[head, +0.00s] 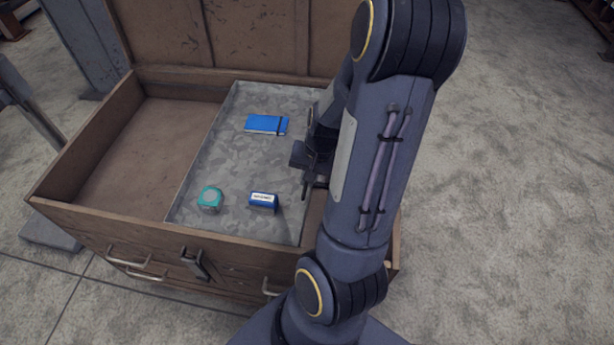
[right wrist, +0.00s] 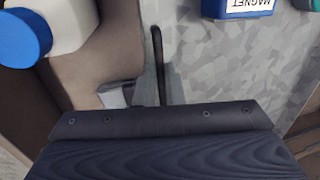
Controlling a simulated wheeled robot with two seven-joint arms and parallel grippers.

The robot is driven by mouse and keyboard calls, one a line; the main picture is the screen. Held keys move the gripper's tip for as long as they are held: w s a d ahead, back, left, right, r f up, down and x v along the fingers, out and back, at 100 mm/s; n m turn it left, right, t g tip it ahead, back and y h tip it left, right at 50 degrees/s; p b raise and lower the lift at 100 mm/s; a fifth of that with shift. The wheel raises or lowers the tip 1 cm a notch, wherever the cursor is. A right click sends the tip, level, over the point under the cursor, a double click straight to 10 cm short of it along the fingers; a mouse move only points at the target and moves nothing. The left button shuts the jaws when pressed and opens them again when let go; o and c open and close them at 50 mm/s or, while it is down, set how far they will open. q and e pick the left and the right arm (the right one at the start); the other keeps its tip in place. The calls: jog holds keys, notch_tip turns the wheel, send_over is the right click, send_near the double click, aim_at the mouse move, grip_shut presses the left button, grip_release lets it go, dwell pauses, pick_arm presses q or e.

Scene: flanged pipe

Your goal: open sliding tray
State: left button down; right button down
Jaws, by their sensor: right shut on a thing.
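The sliding tray (head: 225,165) is a grey camouflage-patterned panel inside an open brown wooden chest (head: 140,230). It lies right of centre, with the bare chest floor to its left. My right gripper (head: 307,178) is at the tray's right edge, shut on it; my arm hides much of this contact. In the right wrist view the tray (right wrist: 225,70) lies to the right of a thin dark upright bar (right wrist: 158,65), which stands at the tray's edge. My left gripper is not in view.
On the tray are a blue notebook (head: 266,124), a teal round-faced item (head: 209,199) and a blue-and-white magnet box (head: 263,201). A white bottle with a blue cap (right wrist: 22,38) is beside the tray. The raised lid (head: 230,35) stands behind; the left compartment (head: 135,155) is empty.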

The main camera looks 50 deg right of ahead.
jog(key=c, duration=1.5)
grip_release()
jog(key=r, duration=0.2)
jog(key=s+r+p, duration=0.1)
jog(key=r, duration=0.2)
jog(key=r+p, duration=0.1)
jog(key=r, duration=0.1)
jog(key=shift+s+d+r, duration=0.2)
jog(key=shift+d+r, duration=0.15)
